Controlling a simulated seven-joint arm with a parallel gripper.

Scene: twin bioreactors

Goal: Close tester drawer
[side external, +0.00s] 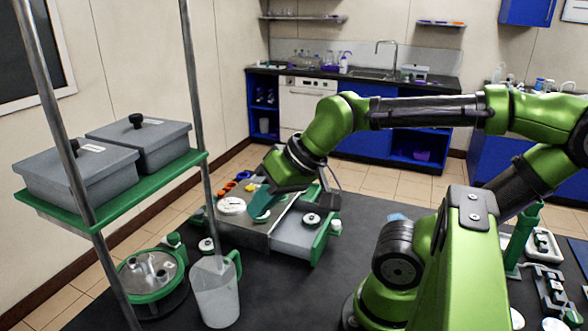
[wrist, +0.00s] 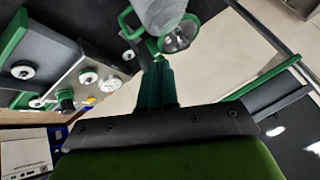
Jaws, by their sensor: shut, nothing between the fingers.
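The tester (side external: 245,222) is a low box with a metal top on the dark bench. Its grey drawer (side external: 290,238) is pulled out to the right, with a green front edge (side external: 323,240) and a round white-and-black piece (side external: 311,220) on it. In the wrist view the tester's metal panel (wrist: 108,78) and the grey drawer (wrist: 45,48) show at the left. My gripper (side external: 262,213) is shut and empty, its teal fingers pointing down over the tester, left of the drawer front; they also show in the wrist view (wrist: 157,65). I cannot tell whether they touch the metal top.
A clear jug (side external: 216,292) with a green handle stands in front of the tester. A green-rimmed bioreactor lid (side external: 150,272) sits left of it. A green shelf (side external: 120,195) with two grey boxes on metal posts stands at the left.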

